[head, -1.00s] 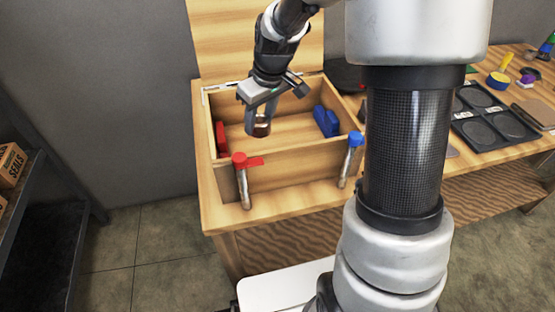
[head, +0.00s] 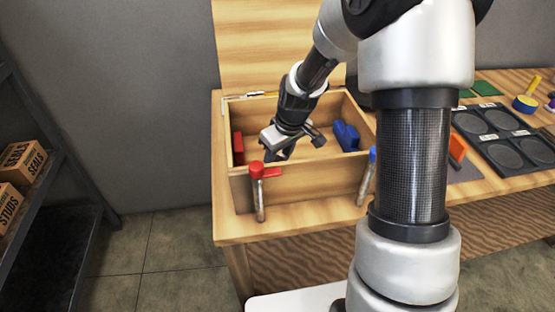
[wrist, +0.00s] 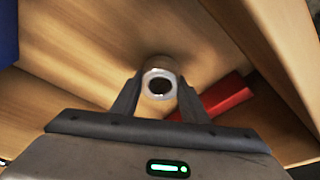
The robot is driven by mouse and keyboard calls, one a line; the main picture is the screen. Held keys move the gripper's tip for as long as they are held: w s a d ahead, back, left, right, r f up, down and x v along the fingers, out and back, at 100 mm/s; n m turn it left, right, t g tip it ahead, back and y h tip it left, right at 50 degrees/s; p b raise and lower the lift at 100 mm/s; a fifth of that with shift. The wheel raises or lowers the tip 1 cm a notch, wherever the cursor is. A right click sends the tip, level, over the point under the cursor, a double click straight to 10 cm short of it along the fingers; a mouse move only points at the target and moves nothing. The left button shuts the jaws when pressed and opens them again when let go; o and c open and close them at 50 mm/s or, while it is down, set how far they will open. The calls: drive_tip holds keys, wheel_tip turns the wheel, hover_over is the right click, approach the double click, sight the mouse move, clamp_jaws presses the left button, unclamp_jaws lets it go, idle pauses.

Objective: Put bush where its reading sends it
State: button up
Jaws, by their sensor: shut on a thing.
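My gripper (wrist: 158,92) is shut on the bush (wrist: 159,84), a short pale metal ring with a dark bore. In the head view my gripper (head: 280,150) is down inside the open wooden box (head: 300,186), and the bush is hidden there by the box's front wall and the gripper. In the wrist view the bush is between the fingertips, above or at the box floor; I cannot tell whether it touches. A red block (head: 238,148) is at the box's left wall and also shows in the wrist view (wrist: 228,97). A blue block (head: 346,136) is at the right.
A dark tray with round recesses (head: 512,168) lies on the bench to the right. Boxes marked SEALS (head: 22,160) and STUDS (head: 8,205) sit on a left shelf.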

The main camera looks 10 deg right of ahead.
drive_tip(key=shift+f, duration=0.15)
drive_tip(key=o, duration=1.4)
